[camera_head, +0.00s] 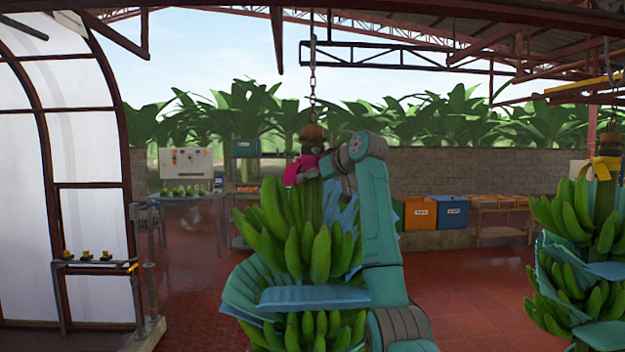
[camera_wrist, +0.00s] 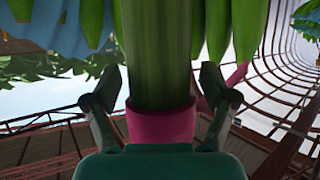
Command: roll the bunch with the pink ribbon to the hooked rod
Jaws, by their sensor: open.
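The bunch with the pink ribbon (camera_head: 318,256) hangs upright from a chain near the middle of the head view, with blue sheets between its green hands. Its pink ribbon (camera_head: 296,171) is tied around the upper stem and also shows in the wrist view (camera_wrist: 160,126). My gripper (camera_wrist: 159,88) is open, with one finger on each side of the thick green stem (camera_wrist: 155,48). Gaps show between the stem and the fingers. In the head view my arm partly covers the bunch's right side. I cannot make out the hooked rod.
Another bunch with a yellow ribbon (camera_head: 598,168) hangs at the right. A rack (camera_head: 95,266) stands at the left by the arched white wall. An orange crate (camera_head: 418,213) and a blue crate (camera_head: 452,211) stand behind. Red floor between the bunches looks clear.

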